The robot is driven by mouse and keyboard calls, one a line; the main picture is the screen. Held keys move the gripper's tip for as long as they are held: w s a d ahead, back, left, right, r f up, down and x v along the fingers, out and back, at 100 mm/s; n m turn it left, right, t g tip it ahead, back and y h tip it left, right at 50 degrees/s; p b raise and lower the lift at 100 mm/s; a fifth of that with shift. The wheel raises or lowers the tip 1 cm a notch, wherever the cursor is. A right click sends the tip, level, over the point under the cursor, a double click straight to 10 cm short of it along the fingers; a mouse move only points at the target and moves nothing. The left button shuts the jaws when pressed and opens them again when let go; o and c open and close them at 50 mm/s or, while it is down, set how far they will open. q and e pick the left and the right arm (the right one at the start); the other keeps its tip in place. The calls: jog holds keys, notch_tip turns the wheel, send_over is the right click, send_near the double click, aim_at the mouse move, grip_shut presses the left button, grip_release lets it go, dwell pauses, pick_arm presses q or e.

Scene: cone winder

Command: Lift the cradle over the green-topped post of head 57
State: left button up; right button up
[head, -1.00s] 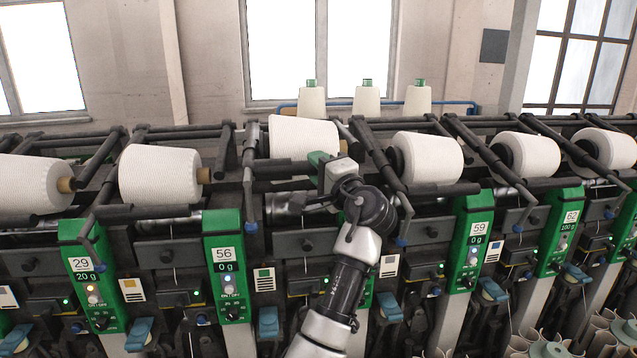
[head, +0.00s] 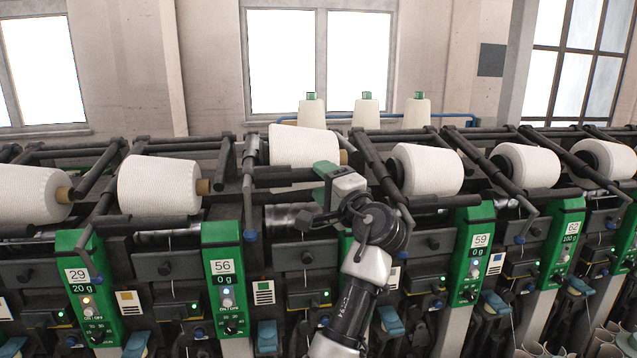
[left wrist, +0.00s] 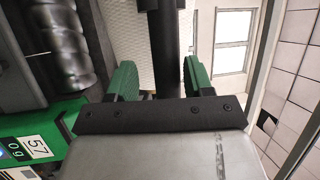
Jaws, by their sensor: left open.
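The white yarn cone of head 57 (head: 303,145) sits in its cradle in the middle of the head view. The cradle's dark bar (head: 285,174) runs in front of it. My left gripper (head: 326,171), with green fingers, is open at the right end of this bar. In the left wrist view the dark bar (left wrist: 165,45) stands between the open fingers (left wrist: 158,80), with gaps on both sides. The green panel marked 57 (left wrist: 36,148) shows there at the lower left; in the head view my arm mostly hides it. My right gripper is not in view.
Neighbouring heads carry white cones close by on both sides, with green panels 56 (head: 224,285) and 59 (head: 473,255). Dark cradle arms stick out between them. Several white cones with green tops (head: 366,110) stand behind the machine near a blue rail (head: 455,116).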

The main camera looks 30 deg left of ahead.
pick_arm(q)
jog(key=b+v, duration=0.3)
jog(key=v, duration=0.5)
jog(key=shift+d, duration=0.3)
jog(key=shift+s+f, duration=0.1)
jog(key=shift+s, duration=0.05)
jog(key=shift+f, duration=0.1)
dwell(0.5)
